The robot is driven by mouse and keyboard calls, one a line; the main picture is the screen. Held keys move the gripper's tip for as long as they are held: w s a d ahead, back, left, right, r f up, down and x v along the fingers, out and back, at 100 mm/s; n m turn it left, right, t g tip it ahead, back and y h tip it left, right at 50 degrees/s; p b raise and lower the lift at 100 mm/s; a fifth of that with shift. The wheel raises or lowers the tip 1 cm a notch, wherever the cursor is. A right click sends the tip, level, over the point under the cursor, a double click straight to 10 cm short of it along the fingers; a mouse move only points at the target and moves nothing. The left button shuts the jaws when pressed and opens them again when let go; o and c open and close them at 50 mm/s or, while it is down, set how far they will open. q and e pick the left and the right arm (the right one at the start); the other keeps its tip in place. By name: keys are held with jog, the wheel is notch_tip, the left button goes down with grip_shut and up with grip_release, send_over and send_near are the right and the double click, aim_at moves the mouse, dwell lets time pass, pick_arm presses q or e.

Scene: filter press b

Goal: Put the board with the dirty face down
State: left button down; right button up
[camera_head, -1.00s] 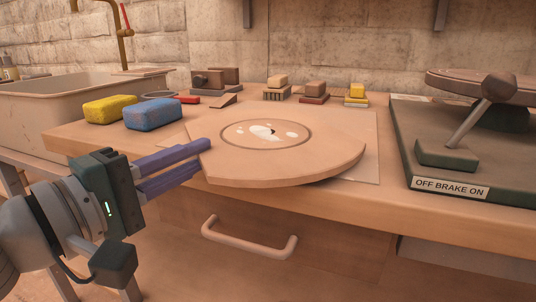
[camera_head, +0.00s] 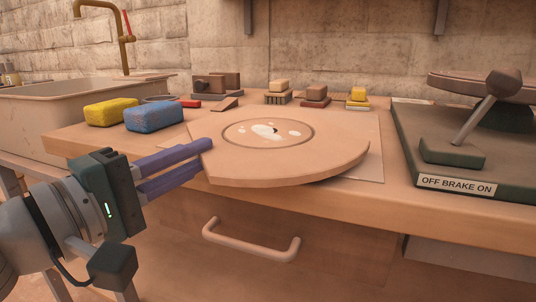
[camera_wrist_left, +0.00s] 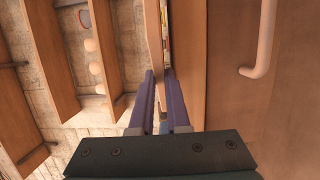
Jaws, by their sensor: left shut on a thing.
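The round wooden board (camera_head: 300,165) is at the front of the bench, its upper face showing a dark ring with white blotches (camera_head: 268,131) inside. My left gripper (camera_head: 207,160) is shut on the board's left edge. The board looks close to level and its front edge overhangs the bench front. In the left wrist view my left gripper (camera_wrist_left: 160,85) has the board (camera_wrist_left: 154,45) edge-on between its purple fingers. The board's underside is hidden. My right gripper is not in view.
A yellow sponge (camera_head: 110,111) and a blue sponge (camera_head: 153,116) lie behind left, near the sink (camera_head: 60,95). Small brushes and blocks (camera_head: 313,95) line the wall. A green-based press labelled "OFF BRAKE ON" (camera_head: 455,187) stands at right. A drawer handle (camera_head: 250,243) sticks out below.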

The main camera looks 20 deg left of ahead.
pick_arm(q)
jog(key=c, duration=1)
grip_release()
jog(key=shift+s+f+g, duration=0.15)
jog(key=shift+f, duration=0.5)
jog(key=shift+s+f+g, duration=0.1)
jog(key=shift+f+g, duration=0.05)
jog(key=shift+f, duration=0.45)
jog(key=shift+o, duration=0.8)
jog(key=shift+s+r+b, duration=0.1)
jog(key=shift+b, duration=0.25)
jog(key=b+v, duration=0.1)
jog(key=v, duration=0.2)
jog(key=r+b+v, duration=0.1)
jog(key=v, duration=0.2)
jog(key=b+v, duration=0.1)
jog(key=v, duration=0.2)
jog(key=shift+s+a+r+b, duration=0.1)
jog(key=shift+s+r+b, duration=0.05)
jog(key=shift+r+b, duration=0.2)
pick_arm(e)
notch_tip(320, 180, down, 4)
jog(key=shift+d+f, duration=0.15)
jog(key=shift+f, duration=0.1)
